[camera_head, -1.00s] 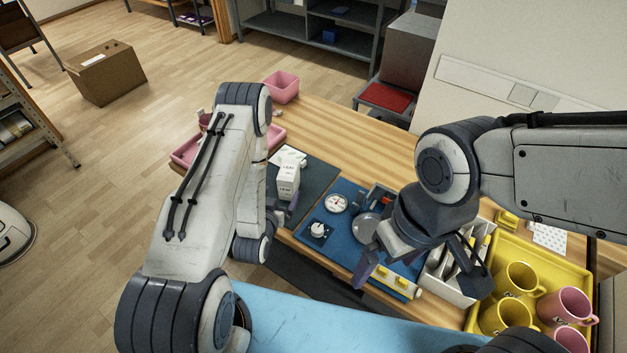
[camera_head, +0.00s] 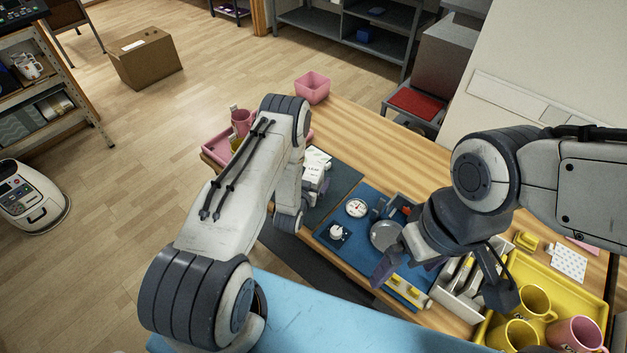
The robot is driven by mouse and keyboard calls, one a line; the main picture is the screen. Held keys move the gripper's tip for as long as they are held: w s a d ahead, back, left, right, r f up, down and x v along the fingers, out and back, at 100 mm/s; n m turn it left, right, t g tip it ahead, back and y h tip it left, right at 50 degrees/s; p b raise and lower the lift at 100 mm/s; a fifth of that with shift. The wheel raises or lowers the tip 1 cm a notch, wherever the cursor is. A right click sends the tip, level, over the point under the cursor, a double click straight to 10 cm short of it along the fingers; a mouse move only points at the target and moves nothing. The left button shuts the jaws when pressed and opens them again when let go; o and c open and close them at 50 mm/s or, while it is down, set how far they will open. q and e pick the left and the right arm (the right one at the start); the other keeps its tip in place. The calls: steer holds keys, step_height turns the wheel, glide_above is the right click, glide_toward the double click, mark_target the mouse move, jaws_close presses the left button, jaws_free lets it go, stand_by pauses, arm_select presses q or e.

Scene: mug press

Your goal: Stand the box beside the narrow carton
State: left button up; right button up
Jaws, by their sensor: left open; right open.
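A white carton with dark print (camera_head: 313,171) stands on the dark mat at the left of the bench. A white piece with a green mark (camera_head: 318,157) shows just behind it; its shape is partly hidden. I cannot tell which of these is the box and which the narrow carton. My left gripper (camera_head: 322,190) is open, low at the carton's near right side and mostly hidden behind my arm; I cannot tell if it touches. My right gripper (camera_head: 442,272) is open and empty above the front of the blue mat.
The blue mat (camera_head: 338,256) holds a round dial (camera_head: 357,208), a grey pan (camera_head: 386,235) and small parts. A yellow tray (camera_head: 570,291) with mugs is at the right. A pink tray (camera_head: 218,150) and pink bin (camera_head: 312,87) are at the left and back. Bare wood lies behind the mats.

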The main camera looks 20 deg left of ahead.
arm_select(q)
steer(key=c, duration=1.5)
jaws_close()
steer(key=shift+r, duration=0.1)
